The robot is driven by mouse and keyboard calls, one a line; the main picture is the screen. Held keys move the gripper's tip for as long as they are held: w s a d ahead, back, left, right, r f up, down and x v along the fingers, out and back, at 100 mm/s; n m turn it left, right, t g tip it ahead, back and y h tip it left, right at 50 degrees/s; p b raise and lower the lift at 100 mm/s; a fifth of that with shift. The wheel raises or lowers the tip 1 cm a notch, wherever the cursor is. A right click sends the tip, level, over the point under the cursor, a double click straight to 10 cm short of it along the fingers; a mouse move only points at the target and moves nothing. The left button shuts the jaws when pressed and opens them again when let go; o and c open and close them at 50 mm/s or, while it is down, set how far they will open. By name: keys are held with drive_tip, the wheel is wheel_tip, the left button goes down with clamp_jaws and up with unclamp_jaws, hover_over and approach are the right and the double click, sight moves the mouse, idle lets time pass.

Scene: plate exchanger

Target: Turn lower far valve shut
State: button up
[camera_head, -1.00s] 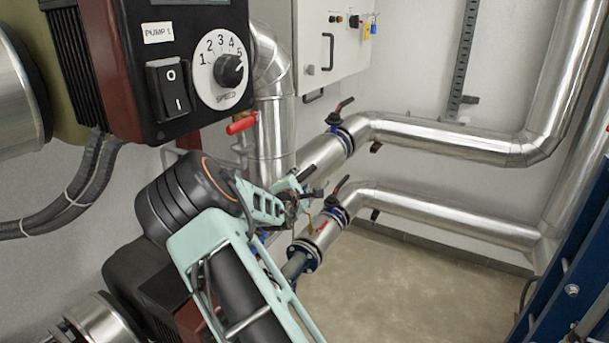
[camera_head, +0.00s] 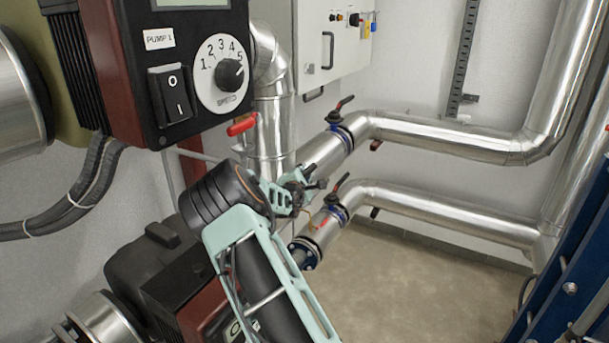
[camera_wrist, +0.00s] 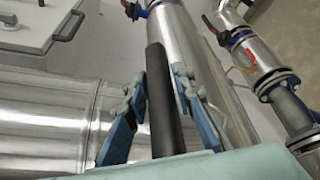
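The upper far valve (camera_head: 342,104) sits on the pipe above. A nearer red handle (camera_head: 241,125) is left of the vertical pipe. The pump control box (camera_head: 185,70) hangs at upper left, a grey cabinet (camera_head: 335,45) behind. A blue frame (camera_head: 565,270) stands at right. The floor (camera_head: 400,285) is clear.

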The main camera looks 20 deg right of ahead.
clamp_jaws()
